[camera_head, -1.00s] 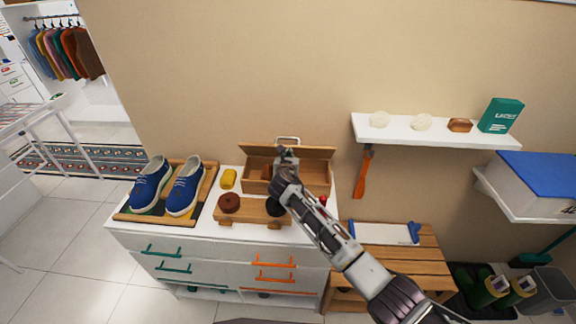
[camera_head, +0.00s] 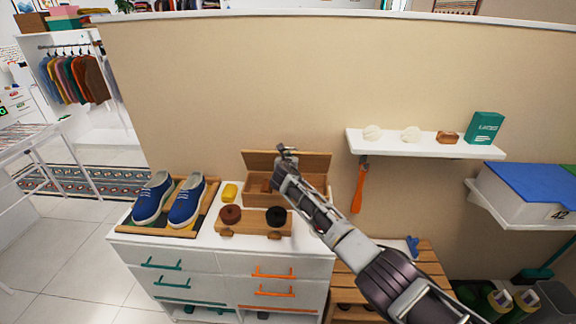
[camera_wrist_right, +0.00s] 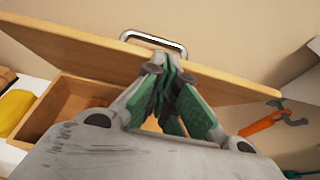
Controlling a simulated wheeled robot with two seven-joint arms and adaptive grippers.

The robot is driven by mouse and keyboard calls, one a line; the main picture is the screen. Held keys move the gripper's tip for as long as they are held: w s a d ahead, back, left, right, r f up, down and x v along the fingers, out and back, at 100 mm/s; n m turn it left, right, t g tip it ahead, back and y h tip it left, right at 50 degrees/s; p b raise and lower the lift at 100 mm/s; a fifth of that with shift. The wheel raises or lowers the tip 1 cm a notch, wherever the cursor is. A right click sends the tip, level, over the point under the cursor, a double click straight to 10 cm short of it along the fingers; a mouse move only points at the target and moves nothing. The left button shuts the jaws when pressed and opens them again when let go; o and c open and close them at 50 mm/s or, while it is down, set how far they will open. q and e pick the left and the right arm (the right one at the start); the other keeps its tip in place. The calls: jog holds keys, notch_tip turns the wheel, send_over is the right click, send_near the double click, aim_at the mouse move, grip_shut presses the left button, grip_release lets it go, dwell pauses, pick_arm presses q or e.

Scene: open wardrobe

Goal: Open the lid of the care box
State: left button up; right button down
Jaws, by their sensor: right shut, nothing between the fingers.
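The wooden care box (camera_head: 318,187) stands at the back of the white cabinet top. Its lid (camera_head: 315,161) is raised and leans back toward the wall; it also shows in the right wrist view (camera_wrist_right: 230,91), with a metal handle (camera_wrist_right: 152,39) on its far edge. My right gripper (camera_head: 286,151) is shut and empty in front of the raised lid, above the box. In the right wrist view its green fingertips (camera_wrist_right: 160,62) overlap the lid; I cannot tell whether they touch it. Part of the box interior (camera_wrist_right: 75,105) shows. My left gripper is not in view.
Blue shoes (camera_head: 186,202) on a tray stand left of the box. A yellow item (camera_head: 230,192) and a wooden stand (camera_head: 254,228) with brown and black round pieces are close by. A white wall shelf (camera_head: 425,146) and an orange tool (camera_head: 358,188) are to the right.

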jog(key=shift+w+r, duration=0.2)
jog(key=shift+w, duration=0.15)
jog(key=shift+w+r, duration=0.1)
jog(key=shift+w, duration=0.05)
dwell(0.4)
jog(key=shift+s, duration=0.2)
jog(key=v, duration=1.1)
jog(key=shift+s+r, duration=0.2)
jog(key=shift+s, duration=0.05)
dwell(1.0)
dwell(0.4)
